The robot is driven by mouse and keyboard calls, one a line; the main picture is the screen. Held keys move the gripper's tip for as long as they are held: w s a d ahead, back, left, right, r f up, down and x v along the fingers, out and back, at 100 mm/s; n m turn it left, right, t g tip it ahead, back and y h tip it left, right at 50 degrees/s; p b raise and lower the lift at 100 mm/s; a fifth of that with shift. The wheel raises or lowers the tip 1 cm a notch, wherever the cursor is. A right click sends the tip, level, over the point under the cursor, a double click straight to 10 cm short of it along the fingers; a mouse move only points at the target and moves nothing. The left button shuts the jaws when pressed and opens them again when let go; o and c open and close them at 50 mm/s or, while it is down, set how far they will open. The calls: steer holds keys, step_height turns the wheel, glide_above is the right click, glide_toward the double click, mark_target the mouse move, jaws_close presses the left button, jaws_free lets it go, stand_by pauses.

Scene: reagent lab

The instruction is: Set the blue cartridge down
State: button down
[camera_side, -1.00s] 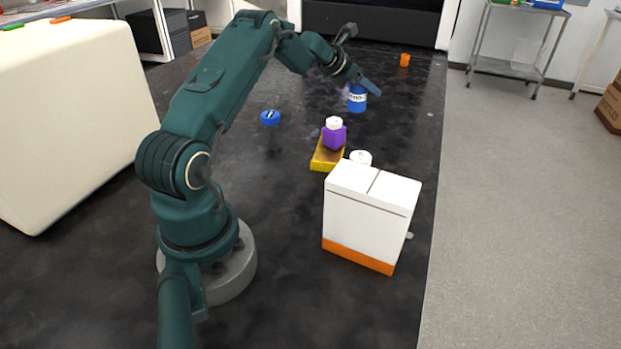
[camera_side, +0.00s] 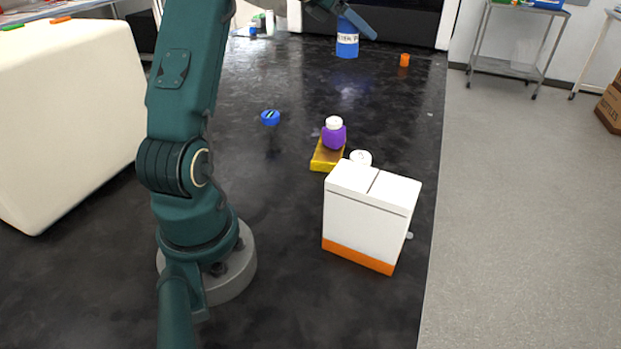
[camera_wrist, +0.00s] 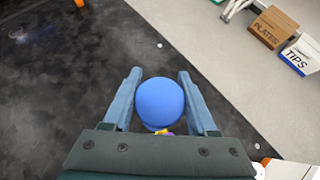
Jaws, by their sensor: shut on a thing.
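The blue cartridge (camera_side: 347,42) is a cylinder with a white label band. It hangs upright in the air at the top of the side view. In the wrist view its round blue top (camera_wrist: 160,103) sits between the two fingers. My gripper (camera_side: 352,18) is shut on it; the fingers also flank it in the wrist view (camera_wrist: 160,100). The bench surface is well below the cartridge. The upper part of the cartridge is partly hidden by a finger in the side view.
Nearby are a white round lid (camera_side: 360,158), a white box with an orange base (camera_side: 368,215), a blue disc (camera_side: 270,118) and an orange cylinder (camera_side: 404,60). The black bench (camera_side: 290,75) is clear towards the back.

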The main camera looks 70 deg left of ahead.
steer(key=s+d+r+m+h, duration=0.1)
steer(key=s+d+r, duration=0.15)
steer(key=d, duration=0.55)
steer(key=s+d+r+m+h, duration=0.15)
steer(key=d+r, duration=0.25)
steer(key=d, duration=0.4)
steer(key=s+d+f+m, duration=0.1)
steer(key=s+d+f, duration=0.3)
steer(key=s+d, duration=0.45)
steer(key=shift+w+d+r+h, duration=0.55)
steer(key=shift+w+d+r, duration=0.5)
steer(key=shift+r, duration=1.4)
steer(key=s+d+m+g+h, duration=0.5)
steer(key=s+d+m+g, duration=1.2)
steer(key=d+m, duration=0.45)
steer(key=f, duration=2.6)
steer(key=shift+w+a+f, duration=0.15)
steer(key=shift+a+f, duration=0.1)
steer(key=shift+f, duration=0.1)
